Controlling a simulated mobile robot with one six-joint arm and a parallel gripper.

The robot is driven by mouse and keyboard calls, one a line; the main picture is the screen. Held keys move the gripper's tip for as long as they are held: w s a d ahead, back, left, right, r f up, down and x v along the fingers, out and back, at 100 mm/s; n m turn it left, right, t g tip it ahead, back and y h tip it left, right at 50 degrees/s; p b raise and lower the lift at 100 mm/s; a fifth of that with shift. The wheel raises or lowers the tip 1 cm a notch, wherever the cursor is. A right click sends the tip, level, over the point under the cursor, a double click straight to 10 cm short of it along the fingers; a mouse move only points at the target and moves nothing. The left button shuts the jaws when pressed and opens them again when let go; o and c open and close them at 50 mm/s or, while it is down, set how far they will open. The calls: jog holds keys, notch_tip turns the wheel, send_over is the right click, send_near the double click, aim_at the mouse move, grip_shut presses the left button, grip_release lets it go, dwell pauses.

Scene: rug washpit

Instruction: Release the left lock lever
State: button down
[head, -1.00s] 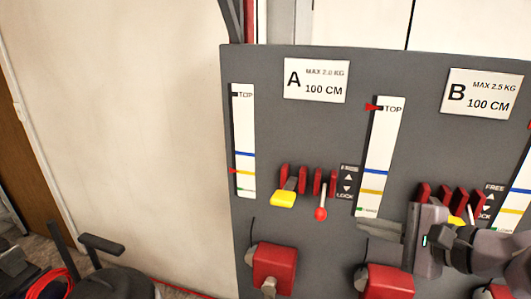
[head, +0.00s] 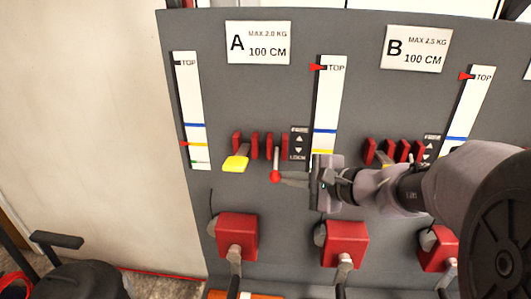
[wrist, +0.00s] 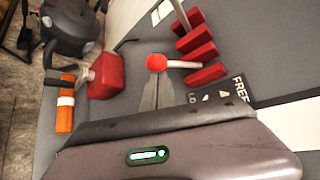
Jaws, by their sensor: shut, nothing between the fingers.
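The left lock lever is a pale rod with a red ball knob (head: 275,177), under the sign A (head: 258,43) on the grey panel. Its knob end points down, toward the LOCK end of the FREE/LOCK label (head: 299,143). The knob also shows in the wrist view (wrist: 156,62), with its rod running right between red blocks. My gripper (head: 283,178) is shut and empty, just right of the knob. In the wrist view my fingertips (wrist: 157,80) lie right below the knob; I cannot tell whether they touch it.
A yellow-ended lever (head: 236,163) sits close left of the lock lever, between red blocks. Red boxes (head: 237,232) with grey handles stick out below. Section B (head: 416,48) has similar levers, partly near my arm. The wall (head: 90,120) left of the panel is bare.

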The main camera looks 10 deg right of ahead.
aim_at(275, 169)
dwell(0.4)
jog(key=shift+r+p, duration=0.3)
jog(key=shift+p, duration=0.75)
jog(key=shift+s+a+r+m+g+p, duration=0.15)
jog(key=shift+m+g+p, duration=0.15)
jog(key=shift+p, duration=0.15)
jog(key=r+m+g+p, duration=0.1)
jog(key=p, duration=0.4)
jog(key=r+g+p, duration=0.2)
jog(key=p, duration=0.3)
jog(key=shift+s+r+m, duration=0.15)
jog(key=shift+s+m, duration=0.2)
jog(key=shift+m, duration=0.05)
jog(key=r+g+p, duration=0.1)
jog(key=p, duration=0.2)
jog(key=m+g+p, duration=0.1)
jog(key=p, duration=0.3)
jog(key=r+m+g+y+p, duration=0.1)
jog(key=g+p, duration=0.1)
jog(key=p, duration=0.2)
jog(key=shift+w+r, duration=0.25)
jog(key=shift+r, duration=0.05)
jog(key=shift+r+p, duration=0.2)
jog(key=shift+p, duration=0.15)
